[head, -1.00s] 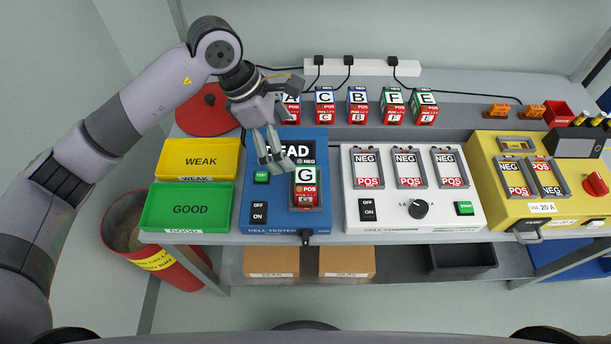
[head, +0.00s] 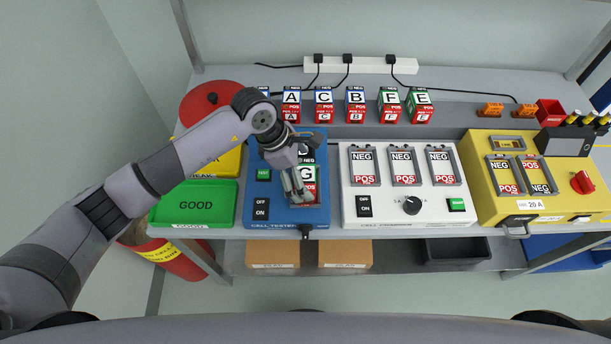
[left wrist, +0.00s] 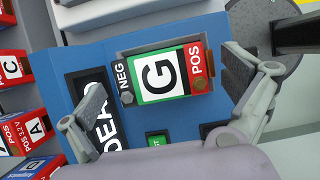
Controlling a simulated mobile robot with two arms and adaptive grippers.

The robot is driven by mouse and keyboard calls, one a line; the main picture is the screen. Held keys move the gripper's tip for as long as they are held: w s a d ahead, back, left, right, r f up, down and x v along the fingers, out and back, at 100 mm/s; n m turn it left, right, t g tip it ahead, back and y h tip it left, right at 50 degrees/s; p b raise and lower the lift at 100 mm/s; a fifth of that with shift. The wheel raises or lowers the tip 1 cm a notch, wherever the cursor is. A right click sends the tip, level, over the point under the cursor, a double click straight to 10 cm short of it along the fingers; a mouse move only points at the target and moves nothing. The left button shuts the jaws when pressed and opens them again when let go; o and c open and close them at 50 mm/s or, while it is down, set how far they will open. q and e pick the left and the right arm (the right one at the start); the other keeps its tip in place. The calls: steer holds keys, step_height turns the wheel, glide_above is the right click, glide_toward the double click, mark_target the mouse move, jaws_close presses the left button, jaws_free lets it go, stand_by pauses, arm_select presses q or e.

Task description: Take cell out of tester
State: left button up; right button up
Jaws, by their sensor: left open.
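Cell G (head: 311,174), green, white and red, lies in the slot of the blue cell tester (head: 285,217). In the left wrist view cell G (left wrist: 160,74) sits between the NEG and POS ends of the slot, and the tester display (left wrist: 98,115) reads "DEAD". My left gripper (head: 299,194) is over the tester at the cell, hiding part of the cell and display. In the left wrist view my left gripper (left wrist: 165,85) is open, its fingers on either side of the cell and apart from it. My right gripper is not in view.
A green GOOD tray (head: 195,222) and a yellow WEAK tray, partly behind my arm, stand left of the tester. A red bin (head: 180,262) is below. A white charger (head: 385,212) and yellow unit (head: 490,150) stand to the right. Lettered cells (head: 355,105) line the back.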

arm_select(q)
steer(key=shift+c, duration=0.5)
steer(key=c, duration=0.4)
steer(key=shift+r, duration=0.15)
steer(key=c, duration=1.3)
